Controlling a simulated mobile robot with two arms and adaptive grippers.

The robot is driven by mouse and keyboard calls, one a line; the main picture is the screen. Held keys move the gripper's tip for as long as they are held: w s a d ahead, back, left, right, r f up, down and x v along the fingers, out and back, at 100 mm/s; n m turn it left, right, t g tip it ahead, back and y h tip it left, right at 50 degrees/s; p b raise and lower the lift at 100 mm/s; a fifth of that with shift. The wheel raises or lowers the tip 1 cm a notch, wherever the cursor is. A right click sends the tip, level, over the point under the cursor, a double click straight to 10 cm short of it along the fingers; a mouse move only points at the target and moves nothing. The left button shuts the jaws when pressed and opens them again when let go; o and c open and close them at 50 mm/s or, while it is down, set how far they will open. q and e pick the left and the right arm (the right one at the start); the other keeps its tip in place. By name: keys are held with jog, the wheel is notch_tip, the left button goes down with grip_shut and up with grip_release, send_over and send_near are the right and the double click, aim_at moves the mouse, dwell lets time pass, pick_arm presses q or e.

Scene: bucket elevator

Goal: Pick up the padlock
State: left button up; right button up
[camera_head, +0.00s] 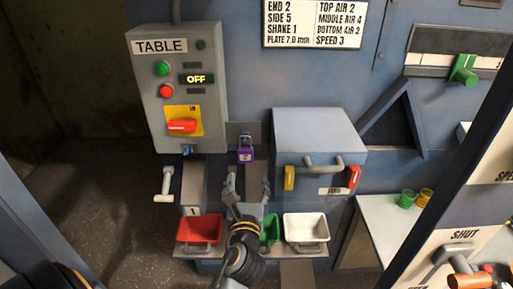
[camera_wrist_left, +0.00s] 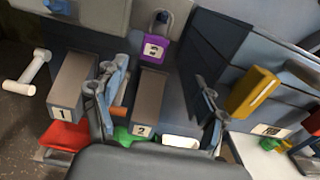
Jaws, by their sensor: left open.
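The purple padlock (camera_head: 246,154) hangs upright by its grey shackle in front of the blue machine, just above the chute marked 2. In the left wrist view the padlock (camera_wrist_left: 153,48) shows a white label with a dark mark, beyond and between my fingers. My left gripper (camera_head: 249,181) is open, below the padlock in the head view, with its fingers pointing up towards it. Its fingers also show in the left wrist view (camera_wrist_left: 161,75), apart and with nothing held between them. What the shackle hangs on is hard to make out. My right gripper is not in view.
The grey TABLE control box (camera_head: 178,85) is at upper left. A white crank handle (camera_head: 164,186) and chute 1 (camera_head: 193,187) stand left of my gripper. A blue-grey box (camera_head: 318,140) with handles is at right. Red (camera_head: 199,229) and white (camera_head: 306,226) trays lie below.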

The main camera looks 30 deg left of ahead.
aim_at(245, 152)
pick_arm(q)
jog(key=x, duration=0.2)
jog(key=p+x, duration=0.1)
jog(key=x, duration=0.5)
jog(key=shift+s+a+r+p, duration=0.15)
jog(key=shift+a+r+p, duration=0.15)
jog(key=shift+r+p, duration=0.1)
jog(key=shift+w+a, duration=0.25)
jog(key=shift+w, duration=0.1)
jog(key=p+x, duration=0.1)
jog(key=x, duration=0.3)
jog(key=shift+w+a+f, duration=0.1)
jog(key=shift+w+a, duration=0.1)
jog(key=shift+w, duration=0.1)
jog(key=shift+s, duration=0.15)
jog(key=shift+c, duration=1.3)
jog(key=c, duration=1.1)
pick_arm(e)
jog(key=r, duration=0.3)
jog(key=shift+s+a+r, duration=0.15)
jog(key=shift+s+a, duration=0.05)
